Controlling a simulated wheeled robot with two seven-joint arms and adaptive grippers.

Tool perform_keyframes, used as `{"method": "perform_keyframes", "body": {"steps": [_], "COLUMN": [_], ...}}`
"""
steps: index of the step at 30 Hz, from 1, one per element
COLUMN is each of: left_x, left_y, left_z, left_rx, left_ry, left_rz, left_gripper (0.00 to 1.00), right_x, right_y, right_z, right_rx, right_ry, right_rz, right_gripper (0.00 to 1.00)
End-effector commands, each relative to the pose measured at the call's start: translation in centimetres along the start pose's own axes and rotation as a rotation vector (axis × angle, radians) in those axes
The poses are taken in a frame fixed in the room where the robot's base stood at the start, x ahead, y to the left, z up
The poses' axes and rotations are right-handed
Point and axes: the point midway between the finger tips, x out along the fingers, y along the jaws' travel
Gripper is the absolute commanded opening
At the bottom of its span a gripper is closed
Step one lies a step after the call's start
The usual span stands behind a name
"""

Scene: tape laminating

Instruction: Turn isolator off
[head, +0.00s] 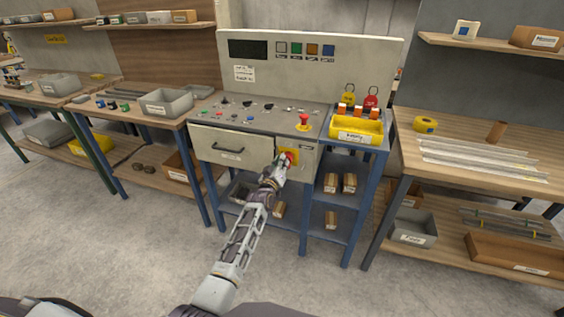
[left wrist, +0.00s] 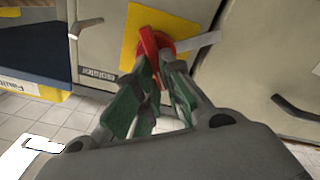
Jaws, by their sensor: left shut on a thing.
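The isolator is a red rotary handle (left wrist: 150,44) on a yellow plate (left wrist: 190,28), on the front of the grey control console (head: 262,122). In the head view the red handle (head: 291,157) shows at the console's right front, below the red emergency button. My left gripper (left wrist: 158,72) is shut on the red handle, its green-padded fingers on either side of it. It also shows in the head view (head: 284,164), reaching up from below. The fingers hide part of the handle. My right gripper is not in view.
A red mushroom button (head: 304,121) stands on the console top. A closed drawer with a black handle (head: 229,149) is left of the isolator. A yellow bin (head: 357,131) with tags above it is at right. The floor in front is clear.

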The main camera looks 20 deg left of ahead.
Motion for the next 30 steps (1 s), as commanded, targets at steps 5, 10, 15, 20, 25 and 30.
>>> {"method": "perform_keyframes", "body": {"steps": [5,10,15,20,25,30], "left_x": [0.0,0.0,0.0,0.0,0.0,0.0], "left_y": [-0.2,-0.5,-0.8,-1.1,-1.3,-1.4], "left_z": [-0.1,0.1,0.2,0.4,0.6,0.7], "left_rx": [-0.154,-0.315,-0.477,-0.629,-0.776,-0.891], "left_ry": [0.000,0.000,0.000,0.000,0.000,0.000], "left_rz": [0.000,0.000,0.000,0.000,0.000,0.000], "left_gripper": [0.00,0.00,0.00,0.00,0.00,0.00], "right_x": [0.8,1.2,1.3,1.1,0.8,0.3], "right_y": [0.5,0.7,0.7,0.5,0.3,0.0], "right_z": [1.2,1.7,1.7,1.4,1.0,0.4], "right_rx": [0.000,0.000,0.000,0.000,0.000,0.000], "right_ry": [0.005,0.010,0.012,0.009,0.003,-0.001], "right_rz": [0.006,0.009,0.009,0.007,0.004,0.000], "right_gripper": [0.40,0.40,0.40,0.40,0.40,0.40]}}
